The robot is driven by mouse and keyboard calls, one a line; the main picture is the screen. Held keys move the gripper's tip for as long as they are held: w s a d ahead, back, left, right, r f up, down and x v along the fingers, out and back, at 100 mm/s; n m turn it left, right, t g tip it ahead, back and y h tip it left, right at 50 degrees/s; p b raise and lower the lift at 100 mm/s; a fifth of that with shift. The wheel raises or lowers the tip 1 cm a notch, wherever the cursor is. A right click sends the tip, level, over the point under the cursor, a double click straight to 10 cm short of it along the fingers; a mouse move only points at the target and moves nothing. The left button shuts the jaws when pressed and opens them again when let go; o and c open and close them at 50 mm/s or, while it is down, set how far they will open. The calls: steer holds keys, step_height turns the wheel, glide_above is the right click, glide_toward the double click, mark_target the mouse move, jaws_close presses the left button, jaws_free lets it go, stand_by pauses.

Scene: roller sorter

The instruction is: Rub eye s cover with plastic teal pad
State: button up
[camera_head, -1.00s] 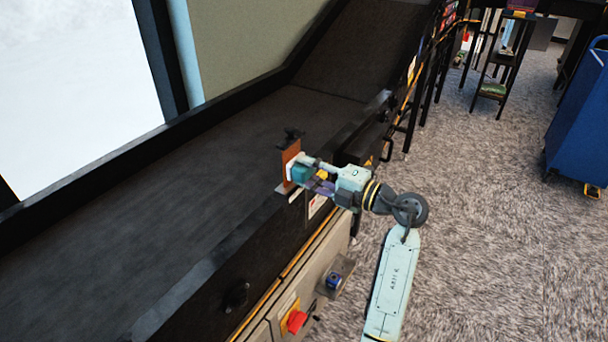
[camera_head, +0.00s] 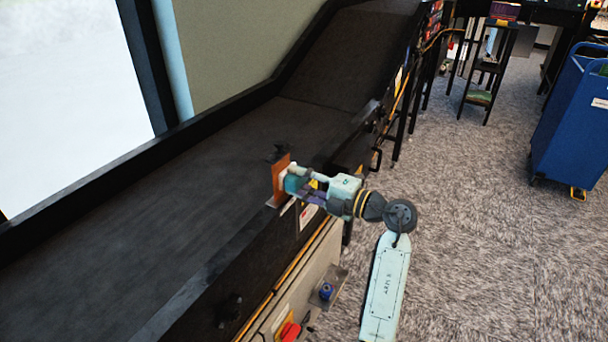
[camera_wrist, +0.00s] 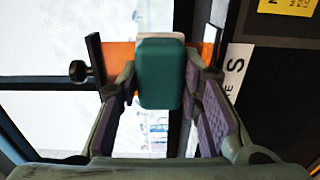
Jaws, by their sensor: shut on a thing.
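My gripper (camera_head: 303,184) is shut on a teal pad (camera_head: 294,184). The pad (camera_wrist: 160,73) fills the space between the fingertips in the wrist view, and a pale layer (camera_wrist: 165,37) shows on its far side. Just beyond it stands an upright orange plate (camera_head: 280,180) with a black knob (camera_wrist: 80,71) at its side, on the conveyor's near rail. The pad's pale side is up against the plate or very close; contact cannot be told. The plate (camera_wrist: 122,52) is partly hidden behind the pad. A white label (camera_wrist: 236,75) ending in "S" sits beside it.
The dark conveyor belt (camera_head: 130,215) lies beyond the rail and slopes up at the back. A control panel with a red knob (camera_head: 289,332) and a blue button (camera_head: 326,291) is below. A blue cart (camera_head: 572,125) stands at right, with open carpet between.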

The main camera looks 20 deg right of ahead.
mark_target(289, 192)
steer(key=shift+s+a+p, duration=0.35)
steer(key=shift+s+a, duration=0.3)
steer(key=shift+a, duration=0.3)
steer(key=shift+s+a+p, duration=0.3)
steer(key=shift+s+a, duration=0.35)
steer(key=shift+a, duration=0.3)
steer(key=shift+s, duration=0.1)
steer(key=shift+v, duration=3)
steer(key=shift+v, duration=1.45)
